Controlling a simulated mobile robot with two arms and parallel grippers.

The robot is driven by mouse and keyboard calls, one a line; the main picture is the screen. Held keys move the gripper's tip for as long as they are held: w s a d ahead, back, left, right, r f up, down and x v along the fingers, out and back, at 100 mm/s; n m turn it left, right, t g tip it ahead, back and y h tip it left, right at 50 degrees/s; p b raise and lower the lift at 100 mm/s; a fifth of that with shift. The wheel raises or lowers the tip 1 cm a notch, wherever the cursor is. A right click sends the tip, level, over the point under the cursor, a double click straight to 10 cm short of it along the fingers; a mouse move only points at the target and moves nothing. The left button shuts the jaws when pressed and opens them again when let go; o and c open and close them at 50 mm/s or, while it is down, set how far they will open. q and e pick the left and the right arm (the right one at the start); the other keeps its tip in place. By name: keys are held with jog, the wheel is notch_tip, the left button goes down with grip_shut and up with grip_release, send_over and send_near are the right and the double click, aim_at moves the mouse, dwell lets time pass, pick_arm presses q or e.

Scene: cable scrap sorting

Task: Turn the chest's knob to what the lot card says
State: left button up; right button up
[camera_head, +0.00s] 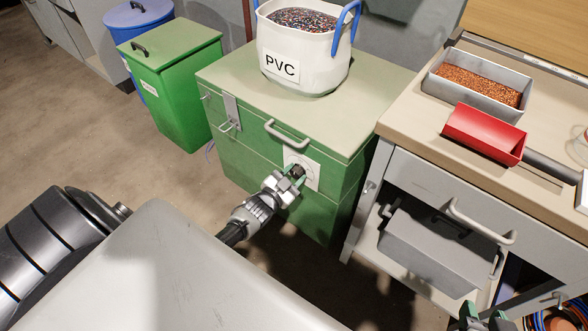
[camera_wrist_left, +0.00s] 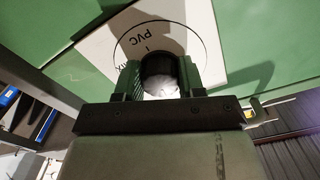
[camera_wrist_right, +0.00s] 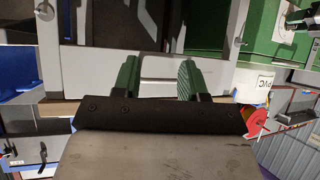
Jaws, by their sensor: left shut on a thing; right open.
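The green chest (camera_head: 235,165) stands in the middle of the head view. Its dark round knob (camera_head: 298,171) sits on a white dial plate (camera_head: 312,170) on the front. My left gripper (camera_head: 291,180) is shut on the knob, with one finger on each side in the left wrist view (camera_wrist_left: 160,80). The plate (camera_wrist_left: 190,45) there shows "PVC" with a short mark, and other letters partly hidden at the left. The knob's pointer is not visible. My right gripper (camera_wrist_right: 158,78) is open and empty near the grey bench. I see no readable lot card.
A white tub marked PVC (camera_head: 308,55) stands on the chest lid. The bench (camera_head: 408,130) at right holds a metal tray (camera_head: 440,83) of copper granules and a red scoop (camera_head: 485,135). A green bin (camera_head: 180,90) and a blue bin (camera_head: 125,18) stand at left.

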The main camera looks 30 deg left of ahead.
pick_arm(q)
jog(key=shift+n, duration=0.8)
pick_arm(e)
jog(key=shift+s+d+f+g, duration=0.2)
jog(key=shift+s+f+g, duration=0.15)
jog(key=shift+g, duration=0.05)
pick_arm(q)
jog(key=o, duration=0.9)
jog(key=shift+o, duration=0.2)
jog(key=shift+s, duration=0.1)
jog(key=s+p, duration=0.3)
jog(key=s, duration=0.7)
jog(key=shift+s+a, duration=0.35)
jog(key=shift+a, duration=0.05)
pick_arm(e)
jog(key=s+d+f+g+h, duration=0.2)
jog(key=s+g, duration=0.4)
jog(key=s, duration=0.3)
jog(key=shift+d+f+g, duration=0.4)
jog(key=shift+d+f, duration=0.15)
jog(key=shift+f, duration=0.05)
